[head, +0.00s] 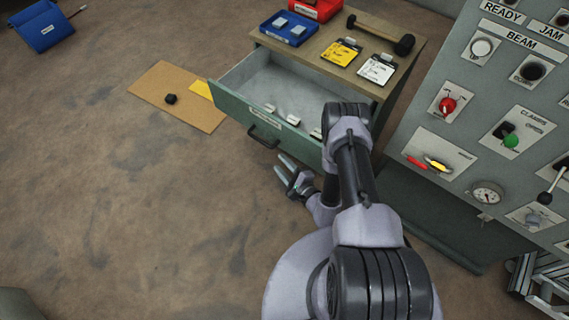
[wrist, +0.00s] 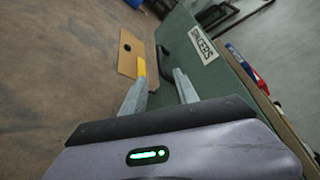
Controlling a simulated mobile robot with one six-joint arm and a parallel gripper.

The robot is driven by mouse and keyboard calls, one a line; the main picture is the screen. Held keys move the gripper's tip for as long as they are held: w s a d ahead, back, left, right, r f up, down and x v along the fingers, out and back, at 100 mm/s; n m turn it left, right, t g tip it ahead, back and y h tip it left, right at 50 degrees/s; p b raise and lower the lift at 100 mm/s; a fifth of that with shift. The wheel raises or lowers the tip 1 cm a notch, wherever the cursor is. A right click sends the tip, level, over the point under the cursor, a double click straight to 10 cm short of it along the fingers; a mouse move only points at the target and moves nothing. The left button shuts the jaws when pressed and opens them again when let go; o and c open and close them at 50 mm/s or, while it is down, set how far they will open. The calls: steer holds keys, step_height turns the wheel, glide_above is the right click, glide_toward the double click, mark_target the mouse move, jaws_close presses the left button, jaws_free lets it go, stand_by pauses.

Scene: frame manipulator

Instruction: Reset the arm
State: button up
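My gripper (head: 290,176) is in front of the open drawer's green front, low and close to the drawer handle (head: 263,139). In the wrist view the two fingers of my gripper (wrist: 160,84) stand apart with nothing between them, so it is open and empty. My arm is bent, and its links cover part of the cabinet and the drawer's right end.
The drawer (head: 262,85) is pulled out and holds several small pale blocks. A cardboard sheet (head: 150,88) lies on the floor. A hammer (head: 385,35), cards and bins are on the cabinet top. A control panel (head: 480,110) stands at right. The left floor is mostly clear.

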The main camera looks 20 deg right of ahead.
steer(key=shift+s+d+r, duration=0.15)
steer(key=shift+s+d, duration=0.05)
steer(key=shift+s, duration=0.5)
